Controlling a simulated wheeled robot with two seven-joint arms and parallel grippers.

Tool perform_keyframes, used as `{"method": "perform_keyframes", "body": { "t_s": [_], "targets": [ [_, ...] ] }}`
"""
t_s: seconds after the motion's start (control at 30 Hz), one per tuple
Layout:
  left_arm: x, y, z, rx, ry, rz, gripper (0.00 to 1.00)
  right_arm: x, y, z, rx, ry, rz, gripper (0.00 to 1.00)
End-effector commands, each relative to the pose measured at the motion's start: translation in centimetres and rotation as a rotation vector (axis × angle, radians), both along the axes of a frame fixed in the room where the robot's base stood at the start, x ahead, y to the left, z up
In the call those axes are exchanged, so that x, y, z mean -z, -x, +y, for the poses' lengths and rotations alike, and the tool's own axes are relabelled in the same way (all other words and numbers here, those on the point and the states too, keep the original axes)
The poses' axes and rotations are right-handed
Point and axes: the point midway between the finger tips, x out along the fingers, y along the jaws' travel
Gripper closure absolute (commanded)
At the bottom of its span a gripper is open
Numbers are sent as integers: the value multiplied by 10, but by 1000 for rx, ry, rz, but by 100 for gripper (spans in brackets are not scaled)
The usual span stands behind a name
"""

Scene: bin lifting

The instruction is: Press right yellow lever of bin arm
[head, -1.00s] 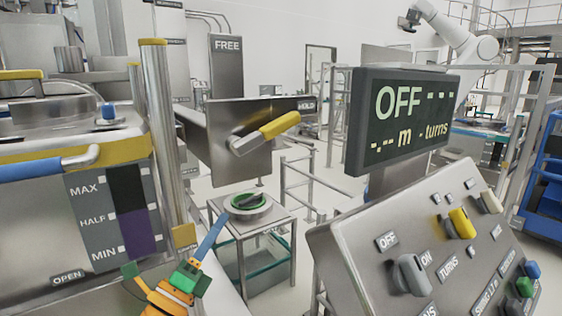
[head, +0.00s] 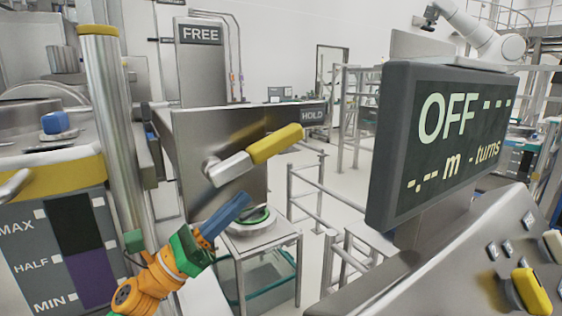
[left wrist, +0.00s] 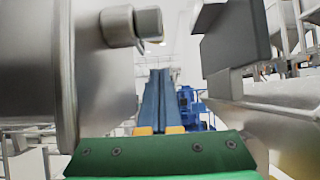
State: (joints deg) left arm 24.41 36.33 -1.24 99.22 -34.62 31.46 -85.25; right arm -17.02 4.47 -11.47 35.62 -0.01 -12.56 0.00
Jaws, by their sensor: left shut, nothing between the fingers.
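The yellow lever (head: 275,144) has a yellow grip on a metal shank and is mounted on a steel plate (head: 192,135) in the middle of the head view. It tilts up to the right, its tip near the HOLD label. My left gripper (head: 238,203), with blue fingers, is shut and empty. In the picture it is below the lever's metal shank, apart from it. In the left wrist view the blue fingers (left wrist: 158,98) lie together, pointing away, with metal parts on both sides. My right gripper is not in view.
A FREE label (head: 201,34) sits on a steel column behind the plate. A display reading OFF (head: 440,140) and a control panel (head: 480,250) stand at the right. A small table (head: 262,243) with a green-rimmed round dish is behind my gripper. A steel post (head: 112,130) stands at the left.

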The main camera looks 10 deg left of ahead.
Motion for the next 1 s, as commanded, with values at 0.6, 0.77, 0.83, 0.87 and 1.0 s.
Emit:
{"method": "perform_keyframes", "body": {
  "t_s": [0.6, 0.77, 0.83, 0.87, 1.0],
  "targets": [
    [-45, -40, -39, 2, 5, -1, 100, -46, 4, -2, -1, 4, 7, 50],
    [-55, -53, -52, 0, 4, 1, 100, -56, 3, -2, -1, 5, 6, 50],
    [-56, -57, -56, 1, 3, 1, 100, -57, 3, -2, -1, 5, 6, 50],
    [-57, -58, -57, 1, 3, 1, 100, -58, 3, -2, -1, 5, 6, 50],
    [-56, -59, -59, 0, 1, 1, 100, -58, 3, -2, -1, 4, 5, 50]
  ]
}}
